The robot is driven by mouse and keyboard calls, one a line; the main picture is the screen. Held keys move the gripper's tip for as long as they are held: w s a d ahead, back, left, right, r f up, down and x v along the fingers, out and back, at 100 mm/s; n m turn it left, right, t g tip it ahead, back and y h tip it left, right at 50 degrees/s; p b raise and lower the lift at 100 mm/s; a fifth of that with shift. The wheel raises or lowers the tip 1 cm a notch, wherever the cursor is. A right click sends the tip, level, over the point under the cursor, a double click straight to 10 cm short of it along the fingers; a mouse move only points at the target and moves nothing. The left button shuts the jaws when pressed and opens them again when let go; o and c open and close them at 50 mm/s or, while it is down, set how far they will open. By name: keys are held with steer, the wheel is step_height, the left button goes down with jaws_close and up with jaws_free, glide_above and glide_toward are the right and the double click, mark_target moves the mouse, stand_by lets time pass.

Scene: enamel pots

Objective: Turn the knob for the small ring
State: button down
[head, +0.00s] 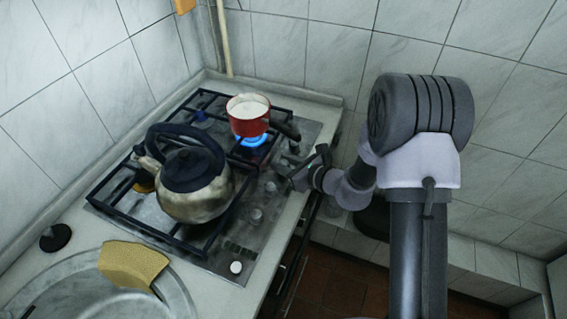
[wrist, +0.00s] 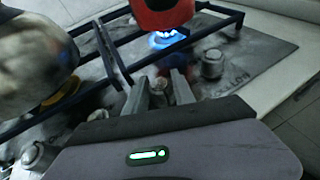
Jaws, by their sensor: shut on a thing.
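My gripper (head: 287,167) is low over the right side of the steel hob (head: 215,244). In the wrist view its two fingers (wrist: 161,92) are shut on a small metal knob (wrist: 158,88), which shows between them. Another knob (wrist: 212,63) stands apart to the right of the fingers. A third knob (wrist: 36,155) is at the lower left. A blue flame (head: 253,141) burns on the ring under a red enamel pot (head: 248,124) with white contents. Which ring the held knob serves, I cannot tell.
A worn metal kettle (head: 194,196) with a dark lid and handle stands on the front grate, left of my gripper. A yellow sponge (head: 132,264) lies at the sink (head: 60,285). Tiled walls (head: 300,50) close in the back and left.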

steer(key=shift+a+f+m+t+h+b, duration=0.15)
steer(key=shift+m+t+h+b, duration=0.45)
steer(key=shift+m+t+h, duration=0.35)
steer(key=shift+r+m+t+h, duration=0.2)
steer(key=shift+m+t+h, duration=0.35)
steer(key=shift+m+h, duration=0.8)
steer(key=c, duration=1.1)
jaws_free()
steer(key=shift+o, duration=0.2)
steer(key=shift+d+p, duration=0.25)
steer(key=shift+p, duration=0.05)
